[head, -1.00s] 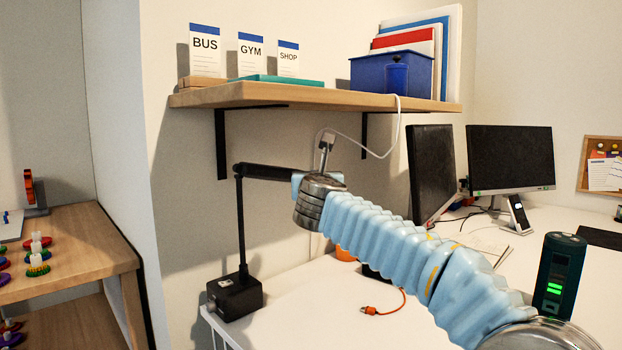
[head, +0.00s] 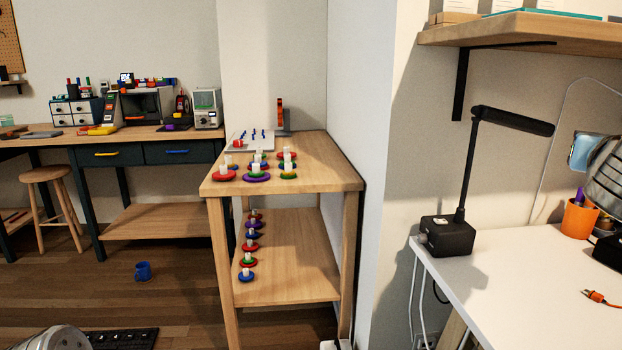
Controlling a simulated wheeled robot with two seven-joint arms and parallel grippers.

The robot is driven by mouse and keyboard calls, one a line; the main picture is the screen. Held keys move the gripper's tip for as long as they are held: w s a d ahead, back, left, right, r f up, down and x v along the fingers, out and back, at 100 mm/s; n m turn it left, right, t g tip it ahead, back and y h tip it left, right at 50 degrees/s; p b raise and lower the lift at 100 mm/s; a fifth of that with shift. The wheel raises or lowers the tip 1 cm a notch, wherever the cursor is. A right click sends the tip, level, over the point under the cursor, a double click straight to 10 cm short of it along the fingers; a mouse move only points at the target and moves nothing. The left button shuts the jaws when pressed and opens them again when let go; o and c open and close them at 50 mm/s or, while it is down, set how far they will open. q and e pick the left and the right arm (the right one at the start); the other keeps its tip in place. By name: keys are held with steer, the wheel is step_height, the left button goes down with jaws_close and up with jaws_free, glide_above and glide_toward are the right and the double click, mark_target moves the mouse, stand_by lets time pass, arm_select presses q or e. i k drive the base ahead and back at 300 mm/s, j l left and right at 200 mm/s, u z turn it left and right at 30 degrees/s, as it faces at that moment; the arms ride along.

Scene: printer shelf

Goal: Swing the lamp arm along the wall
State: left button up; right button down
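The black desk lamp has a square base (head: 447,236) on the left end of the white desk and an upright post (head: 468,165). Its black lamp arm (head: 513,121) reaches right from the post top, sloping slightly down, below the wooden shelf.
The wooden shelf (head: 520,32) and its black bracket (head: 461,85) are above the lamp. An orange pen cup (head: 579,219) and orange-tipped cable (head: 598,297) are on the white desk (head: 500,285). A wooden printer table (head: 335,175) stands left of the wall corner.

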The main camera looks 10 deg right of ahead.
mark_target(460, 210)
steer(key=k+j, duration=0.3)
steer(key=j, duration=0.15)
steer(key=k+j, duration=0.3)
steer(key=j, duration=0.2)
